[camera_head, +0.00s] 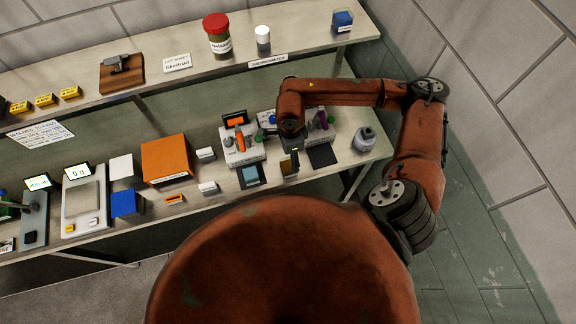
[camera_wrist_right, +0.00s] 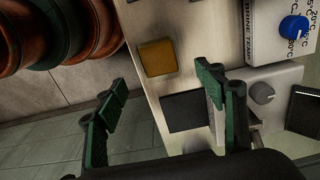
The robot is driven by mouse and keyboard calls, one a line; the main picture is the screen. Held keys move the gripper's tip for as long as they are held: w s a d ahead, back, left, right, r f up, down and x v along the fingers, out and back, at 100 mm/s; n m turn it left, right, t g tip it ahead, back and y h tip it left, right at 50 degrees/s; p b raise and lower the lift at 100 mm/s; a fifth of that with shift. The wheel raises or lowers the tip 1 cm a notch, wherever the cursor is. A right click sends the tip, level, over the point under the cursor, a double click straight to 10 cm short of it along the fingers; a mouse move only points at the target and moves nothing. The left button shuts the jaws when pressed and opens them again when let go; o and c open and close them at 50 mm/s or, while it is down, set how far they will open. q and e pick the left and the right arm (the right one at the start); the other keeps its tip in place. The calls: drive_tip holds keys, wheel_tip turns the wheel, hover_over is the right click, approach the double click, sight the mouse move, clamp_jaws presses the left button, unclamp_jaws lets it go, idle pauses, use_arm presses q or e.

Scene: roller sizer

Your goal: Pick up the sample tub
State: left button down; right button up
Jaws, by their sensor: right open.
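No label that I can read marks the sample tub. A squarish amber-yellow thing (camera_wrist_right: 157,58) lies on the bench near its front edge in the right wrist view. In the head view a round grey pot (camera_head: 365,138) stands near the bench's right end, and a small white tub (camera_head: 262,38) stands on the shelf. My right gripper (camera_head: 290,165) is over the bench, left of the grey pot. In the right wrist view its fingers (camera_wrist_right: 162,104) are wide apart with nothing between them, and the amber thing is above that gap in the picture. My left gripper is out of view.
A box with a blue knob (camera_wrist_right: 293,27), a grey knob (camera_wrist_right: 262,93) and a dark pad (camera_wrist_right: 188,110) are close to my right fingers. An orange box (camera_head: 167,158) and a scale (camera_head: 84,205) are farther left. A red-lidded jar (camera_head: 217,36) stands on the shelf.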

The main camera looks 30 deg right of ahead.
sight(289, 170)
drive_tip(key=shift+a+f, duration=0.15)
drive_tip(key=shift+f, duration=0.75)
wheel_tip(289, 170, down, 4)
drive_tip(key=shift+w+a+r+p, duration=0.1)
drive_tip(key=shift+r+p, duration=0.15)
drive_tip(key=shift+p, duration=0.5)
drive_tip(key=shift+f, duration=0.55)
drive_tip(key=shift+c, duration=0.7)
drive_tip(key=c, duration=1.2)
drive_tip(key=shift+r, duration=0.1)
